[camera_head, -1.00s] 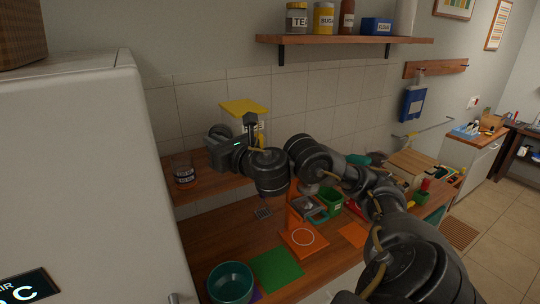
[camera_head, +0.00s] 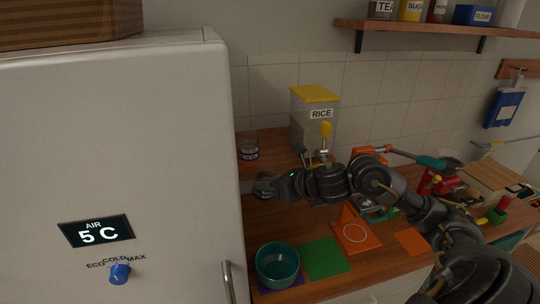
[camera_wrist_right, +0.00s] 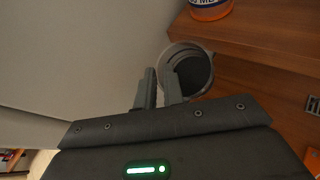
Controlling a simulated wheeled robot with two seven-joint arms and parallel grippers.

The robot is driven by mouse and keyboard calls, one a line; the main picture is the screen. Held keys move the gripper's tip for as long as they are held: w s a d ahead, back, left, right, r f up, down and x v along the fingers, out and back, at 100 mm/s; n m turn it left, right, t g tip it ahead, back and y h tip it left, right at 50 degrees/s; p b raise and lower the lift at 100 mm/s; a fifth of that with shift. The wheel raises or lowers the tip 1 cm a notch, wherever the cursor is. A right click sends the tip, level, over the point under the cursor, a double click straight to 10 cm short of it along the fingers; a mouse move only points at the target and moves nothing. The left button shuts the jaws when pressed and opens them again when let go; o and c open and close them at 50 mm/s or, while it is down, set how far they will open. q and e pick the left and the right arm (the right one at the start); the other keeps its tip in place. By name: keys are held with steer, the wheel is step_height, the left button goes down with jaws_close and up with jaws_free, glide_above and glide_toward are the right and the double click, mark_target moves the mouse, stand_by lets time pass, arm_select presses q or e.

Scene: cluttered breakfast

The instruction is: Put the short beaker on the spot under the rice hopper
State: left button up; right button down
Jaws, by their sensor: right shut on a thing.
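My right gripper (camera_head: 262,187) reaches left across the counter, close to the fridge's side. In the right wrist view its fingers (camera_wrist_right: 159,88) are close together at the edge of a round, open grey vessel (camera_wrist_right: 208,66), which looks like the short beaker held by its wall. The vessel's lower part is hidden. The rice hopper (camera_head: 306,131) is a grey box with a yellow lid, a RICE label and a yellow lever (camera_head: 326,130). It stands on the raised shelf, right of and behind the gripper. The spot under it is not clearly visible. My left gripper is out of view.
A labelled glass (camera_head: 248,150) stands on the raised shelf near the gripper. The fridge (camera_head: 150,150) closes off the left. A teal bowl (camera_head: 278,262), a green mat (camera_head: 324,258) and an orange stand (camera_head: 354,232) occupy the front counter.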

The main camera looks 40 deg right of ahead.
steer(key=s+d+f+m+g+h, duration=0.1)
steer(key=d+f+m+h, duration=0.3)
steer(key=d+f, duration=0.5)
steer(key=s+d+f+m+g+h, duration=0.2)
steer(key=d+f+m+h, duration=0.2)
steer(key=d+f+m, duration=0.3)
step_height(320, 180, down, 4)
steer(key=shift+d+r+m+g+h, duration=0.25)
steer(key=shift+d+m+g+h, duration=0.05)
steer(key=shift+d, duration=0.6)
steer(key=shift+s, duration=0.1)
steer(key=shift+f, duration=3.85)
steer(key=shift+f, duration=0.5)
steer(key=c, duration=0.9)
jaws_free()
